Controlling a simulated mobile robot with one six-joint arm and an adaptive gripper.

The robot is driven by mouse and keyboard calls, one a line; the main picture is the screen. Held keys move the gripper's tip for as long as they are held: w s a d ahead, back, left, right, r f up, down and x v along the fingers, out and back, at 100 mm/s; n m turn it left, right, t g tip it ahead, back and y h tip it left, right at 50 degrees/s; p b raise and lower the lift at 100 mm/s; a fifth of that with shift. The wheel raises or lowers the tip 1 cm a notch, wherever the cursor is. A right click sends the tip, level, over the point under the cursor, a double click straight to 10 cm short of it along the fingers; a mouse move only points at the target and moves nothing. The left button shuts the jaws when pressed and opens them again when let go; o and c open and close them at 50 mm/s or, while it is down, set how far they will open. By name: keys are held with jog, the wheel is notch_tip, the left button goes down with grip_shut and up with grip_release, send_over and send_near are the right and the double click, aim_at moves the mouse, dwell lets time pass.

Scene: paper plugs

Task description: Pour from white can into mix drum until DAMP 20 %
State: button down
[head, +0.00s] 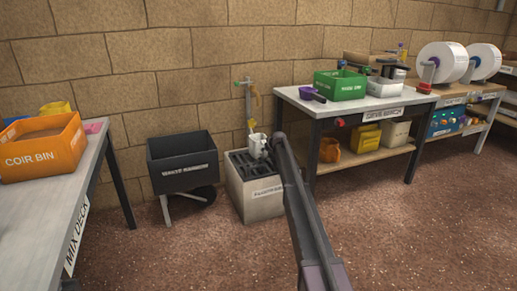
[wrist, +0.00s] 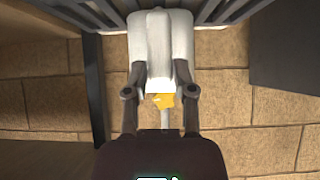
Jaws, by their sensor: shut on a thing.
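The white can (head: 257,143) is at the grated grey stand (head: 254,190) by the wall, below a tap. My gripper (head: 269,148) is shut on the can at the end of my outstretched arm. In the wrist view, the fingers of my gripper (wrist: 161,88) clasp the white can (wrist: 160,32) from both sides. From these views I cannot tell whether the can touches the grating or what is inside it. I cannot make out a mix drum or a damp reading.
A tap pipe (head: 249,98) rises behind the can. A black bin (head: 183,162) stands left of the grated stand, and a workbench (head: 362,111) stands right. The mix deck (head: 92,165) bears an orange coir bin (head: 42,153). Open floor lies in front.

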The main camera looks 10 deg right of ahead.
jog(key=shift+r+p, duration=1.8)
jog(key=shift+r, duration=0.2)
jog(key=shift+a, duration=0.15)
